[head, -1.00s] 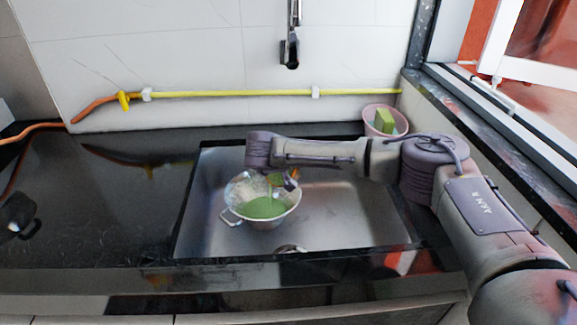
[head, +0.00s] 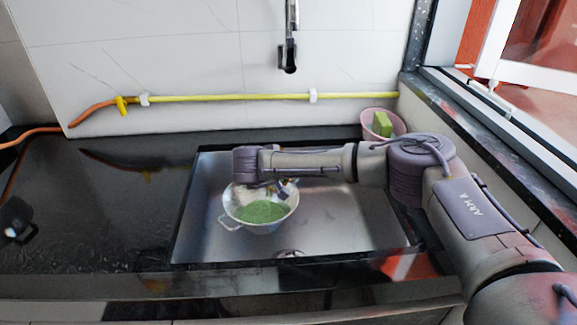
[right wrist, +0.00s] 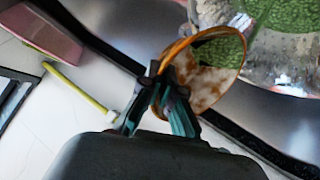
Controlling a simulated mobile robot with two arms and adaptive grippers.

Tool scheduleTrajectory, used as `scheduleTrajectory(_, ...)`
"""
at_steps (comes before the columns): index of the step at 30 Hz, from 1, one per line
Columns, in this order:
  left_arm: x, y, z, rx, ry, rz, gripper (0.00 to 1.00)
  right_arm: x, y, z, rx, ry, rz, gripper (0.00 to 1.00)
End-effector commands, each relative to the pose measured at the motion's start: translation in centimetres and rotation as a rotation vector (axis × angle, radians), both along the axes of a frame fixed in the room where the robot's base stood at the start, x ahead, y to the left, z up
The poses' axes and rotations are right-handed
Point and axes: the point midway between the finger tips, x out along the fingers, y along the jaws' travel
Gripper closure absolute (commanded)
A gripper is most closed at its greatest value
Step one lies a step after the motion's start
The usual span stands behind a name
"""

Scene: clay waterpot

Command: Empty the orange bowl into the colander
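The metal colander (head: 264,228) sits in the sink with a green, grainy mass (head: 262,212) in its bottom. It also shows at the upper right of the right wrist view (right wrist: 272,66). My right gripper (right wrist: 163,92) is shut on the rim of the orange bowl (right wrist: 212,85). In the head view my right arm mostly hides the bowl. My left gripper is not clearly in view.
The steel sink (head: 345,225) is clear right of the colander. A pink tub (head: 369,123) with a green sponge (head: 382,123) stands at the back right. A faucet (head: 288,55) and a yellow hose (head: 230,97) are on the wall. Dark counter (head: 100,220) lies left.

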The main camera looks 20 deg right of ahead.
Motion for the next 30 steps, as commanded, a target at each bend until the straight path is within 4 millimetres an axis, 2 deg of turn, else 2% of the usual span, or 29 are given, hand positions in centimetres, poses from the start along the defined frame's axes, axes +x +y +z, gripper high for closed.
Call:
scheduleTrajectory(15,-0.3,0.1,-0.2,0.001,0.008,0.001,0.69,-0.1,0.3,0.1,-0.033,-0.009,0.0,1.0)
scheduleTrajectory(30,0.8,-0.1,0.6,0.0,-0.005,0.001,0.69,-0.3,1.0,0.4,-0.114,-0.036,-0.001,1.0)
